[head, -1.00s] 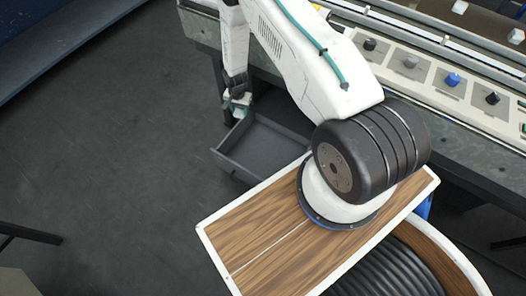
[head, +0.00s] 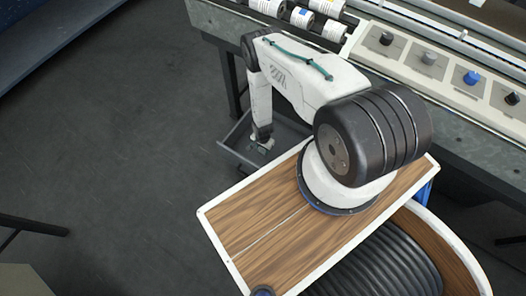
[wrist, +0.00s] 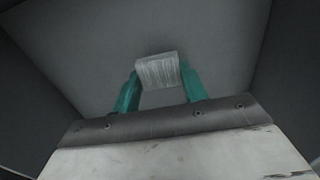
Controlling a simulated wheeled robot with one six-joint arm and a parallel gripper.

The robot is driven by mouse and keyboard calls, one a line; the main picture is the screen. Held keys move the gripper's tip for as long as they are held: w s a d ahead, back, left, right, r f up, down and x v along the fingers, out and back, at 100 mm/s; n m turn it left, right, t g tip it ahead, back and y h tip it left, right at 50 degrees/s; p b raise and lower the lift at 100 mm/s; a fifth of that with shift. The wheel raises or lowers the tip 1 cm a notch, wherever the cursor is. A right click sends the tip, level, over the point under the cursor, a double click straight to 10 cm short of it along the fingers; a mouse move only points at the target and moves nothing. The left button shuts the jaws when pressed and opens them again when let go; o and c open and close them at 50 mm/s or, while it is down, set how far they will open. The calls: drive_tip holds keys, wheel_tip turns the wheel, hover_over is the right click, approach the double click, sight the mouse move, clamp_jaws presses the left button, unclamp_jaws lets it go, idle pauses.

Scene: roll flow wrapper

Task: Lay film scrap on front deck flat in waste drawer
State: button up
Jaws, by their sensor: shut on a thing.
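The film scrap (wrist: 158,66) is a small pale, translucent, streaked piece between the teal fingertips of my gripper (wrist: 159,76) in the wrist view. My gripper is shut on it. The grey waste drawer (head: 236,133) stands open under the machine's front edge in the head view. My gripper reaches down into it there, and my arm hides part of the drawer. In the wrist view the drawer's grey floor (wrist: 225,40) lies beyond the scrap, with dark walls at both sides. I cannot tell whether the scrap touches the floor.
The machine's control panel (head: 430,65) with several knobs runs along the upper right. Several printed rolls (head: 300,18) lie at the top. Open dark floor (head: 110,150) extends to the left of the drawer.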

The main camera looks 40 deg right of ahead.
sight(263, 151)
drive_tip(key=shift+f, duration=2.05)
drive_tip(key=shift+f, duration=0.1)
drive_tip(key=o, duration=1)
